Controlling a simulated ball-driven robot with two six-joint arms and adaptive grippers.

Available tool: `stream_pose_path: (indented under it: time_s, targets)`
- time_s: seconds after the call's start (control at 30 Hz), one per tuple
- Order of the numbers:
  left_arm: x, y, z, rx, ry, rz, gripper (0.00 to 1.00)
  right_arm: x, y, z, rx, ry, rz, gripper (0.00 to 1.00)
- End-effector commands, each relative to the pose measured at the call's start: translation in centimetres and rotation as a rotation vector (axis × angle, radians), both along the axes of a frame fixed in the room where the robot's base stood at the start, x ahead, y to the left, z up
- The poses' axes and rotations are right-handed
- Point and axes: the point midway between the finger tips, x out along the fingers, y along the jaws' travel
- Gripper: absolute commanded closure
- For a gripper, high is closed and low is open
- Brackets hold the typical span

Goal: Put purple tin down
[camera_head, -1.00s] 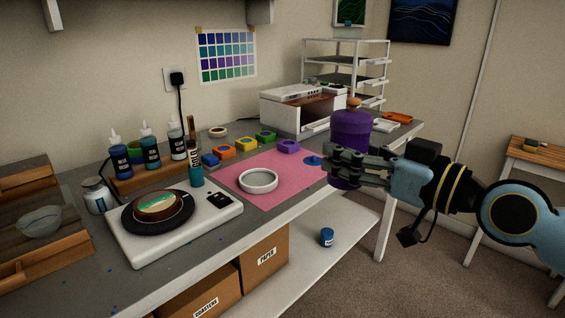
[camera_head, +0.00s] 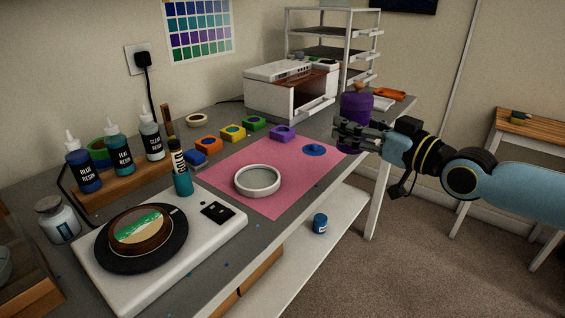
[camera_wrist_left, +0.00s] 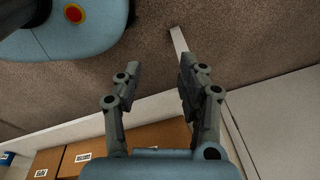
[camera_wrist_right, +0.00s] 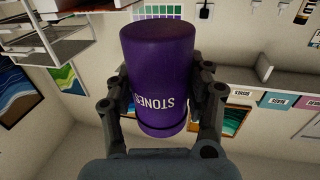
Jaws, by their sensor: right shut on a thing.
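The purple tin (camera_head: 356,106) stands upright in my right gripper (camera_head: 350,134), near the far right end of the workbench in the head view. My left gripper (camera_wrist_left: 158,85) shows only in the left wrist view. Its fingers are apart with nothing between them, above the floor and beside the bench's lower shelf.
A pink mat (camera_head: 285,195) holds a white ring mould (camera_head: 257,180) and a blue spot (camera_head: 314,150). Several coloured blocks line its back edge. A white oven-like box (camera_head: 290,90) and a shelf rack (camera_head: 335,45) stand behind. A blue tin (camera_head: 320,223) is on the lower shelf.

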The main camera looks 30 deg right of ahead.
Motion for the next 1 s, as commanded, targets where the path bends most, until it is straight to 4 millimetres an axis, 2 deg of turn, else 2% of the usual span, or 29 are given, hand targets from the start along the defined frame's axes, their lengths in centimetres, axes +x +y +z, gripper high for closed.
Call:
stream_pose_path:
  time_s: [0.03,0.1,0.2,0.3,0.43,0.57,0.67,0.8,1.0]
  targets:
    - [-1.1,0.0,-2.0,0.000,0.016,0.000,0.60,0.8,0.8,-1.4,0.007,-0.006,-0.001,0.87]
    - [-2.7,-0.1,-3.7,-0.001,0.039,0.002,0.60,1.9,1.9,-2.5,0.007,-0.006,-0.001,0.87]
    - [-4.5,-0.3,-6.0,-0.004,0.067,0.004,0.60,3.5,3.4,-4.0,0.008,-0.005,-0.002,0.87]
    - [-5.2,-0.6,-7.8,-0.007,0.078,0.004,0.60,5.1,5.0,-5.2,0.010,-0.003,-0.002,0.87]
    - [-4.8,-0.8,-8.7,-0.009,0.071,0.005,0.60,6.6,6.5,-6.0,0.005,-0.002,-0.001,0.87]
    - [-3.3,-0.8,-9.0,-0.009,0.049,0.004,0.60,7.2,7.1,-6.4,0.002,-0.001,0.000,0.87]
    - [-2.5,-0.7,-10.1,-0.008,0.036,0.003,0.60,7.2,7.1,-7.9,0.001,0.002,0.001,0.87]
    - [-2.9,-0.6,-11.7,-0.007,0.043,0.003,0.60,7.2,7.1,-10.0,0.001,0.001,0.000,0.87]
    - [-4.0,-0.6,-11.8,-0.006,0.060,0.003,0.60,7.2,7.1,-10.1,0.000,-0.002,0.000,0.87]
